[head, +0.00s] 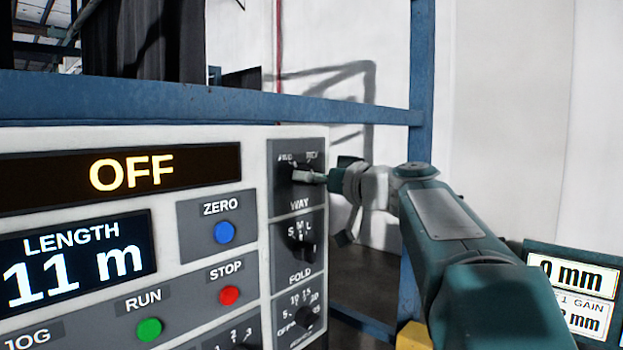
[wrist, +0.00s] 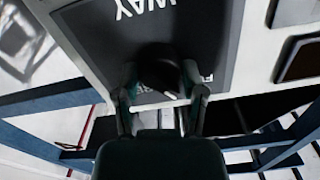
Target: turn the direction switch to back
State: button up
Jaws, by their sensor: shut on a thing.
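The direction switch (head: 301,187) is a small black knob above the word WAY, at the top of the right column of the grey control panel (head: 255,160). Two small labels stand above it, the left one seemingly FWD and the right one REV. My gripper (head: 318,178) comes in from the right and is shut on the knob, hiding part of it. In the wrist view, the fingers of my gripper (wrist: 162,82) stand on either side of the dark round knob (wrist: 158,62), with the WAY label upside down beyond. Which label the knob points to cannot be told.
Below the switch are a FOLD knob (head: 301,245) and a numbered knob (head: 306,318). A blue ZERO button (head: 225,232), red STOP button (head: 229,295) and green RUN button (head: 149,330) lie left. A blue frame beam (head: 200,100) runs behind the panel. The display (head: 130,175) reads OFF.

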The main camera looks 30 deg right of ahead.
jog(key=m, duration=0.4)
jog(key=shift+m, duration=0.3)
jog(key=m, duration=0.3)
jog(key=shift+m, duration=0.3)
jog(key=m, duration=0.4)
jog(key=shift+m, duration=1.7)
jog(key=shift+f, duration=0.15)
jog(key=o, duration=1.2)
jog(key=shift+w, duration=0.1)
jog(key=shift+c, duration=0.2)
